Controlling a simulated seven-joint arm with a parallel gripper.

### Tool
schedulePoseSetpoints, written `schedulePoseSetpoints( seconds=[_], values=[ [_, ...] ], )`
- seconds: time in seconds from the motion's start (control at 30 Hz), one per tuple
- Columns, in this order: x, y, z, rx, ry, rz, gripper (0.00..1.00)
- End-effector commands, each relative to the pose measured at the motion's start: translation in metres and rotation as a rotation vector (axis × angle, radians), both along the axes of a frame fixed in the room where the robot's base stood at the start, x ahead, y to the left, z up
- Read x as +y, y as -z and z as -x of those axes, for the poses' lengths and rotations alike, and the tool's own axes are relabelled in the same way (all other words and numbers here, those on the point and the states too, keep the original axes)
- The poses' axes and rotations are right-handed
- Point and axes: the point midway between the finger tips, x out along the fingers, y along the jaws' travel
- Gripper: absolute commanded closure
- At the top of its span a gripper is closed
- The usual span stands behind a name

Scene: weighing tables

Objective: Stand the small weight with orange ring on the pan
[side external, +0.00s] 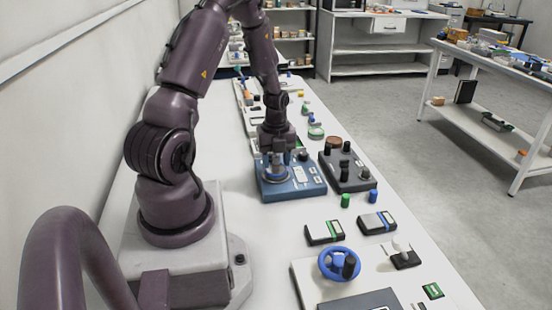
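A blue weighing scale (308,187) stands on the white table in the middle of the side external view. Its round pan is at its left part, under my gripper (276,162). My gripper points down over the pan, with its fingertips low and close to it. The fingers and the small parts around them overlap, so I cannot tell whether they are open or shut on something. I cannot make out the small weight with orange ring; it may be hidden at the fingers.
A dark device with black knobs (347,170) stands close to the right of the scale. A green cylinder (345,200) and a blue cylinder (373,196) stand in front of it. Nearer are small flat boxes (324,233) and a blue ring-shaped holder (327,263).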

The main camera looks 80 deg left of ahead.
Motion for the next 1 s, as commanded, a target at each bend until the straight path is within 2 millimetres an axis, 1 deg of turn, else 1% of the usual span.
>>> schedulePoseSetpoints(
  seconds=[0.17,0.27,0.37,0.6,0.7,0.8,0.9,0.97,1.0],
  values=[
    [0.0,-0.003,0.0,-0.001,0.0,-0.001,0.52],
    [0.001,-0.014,-0.001,-0.003,-0.001,-0.002,0.52],
    [0.001,-0.032,-0.001,-0.005,-0.001,-0.004,0.52],
    [0.001,-0.085,0.0,-0.004,-0.001,-0.005,0.52],
    [0.0,-0.102,0.0,-0.003,0.0,-0.004,0.52],
    [0.0,-0.114,-0.001,-0.003,0.0,-0.003,0.52],
    [-0.001,-0.122,-0.001,-0.002,-0.004,-0.002,0.52],
    [-0.005,-0.128,-0.004,-0.006,-0.021,-0.009,0.52],
    [-0.01,-0.135,-0.007,-0.011,-0.046,-0.018,0.52]
  ],
)
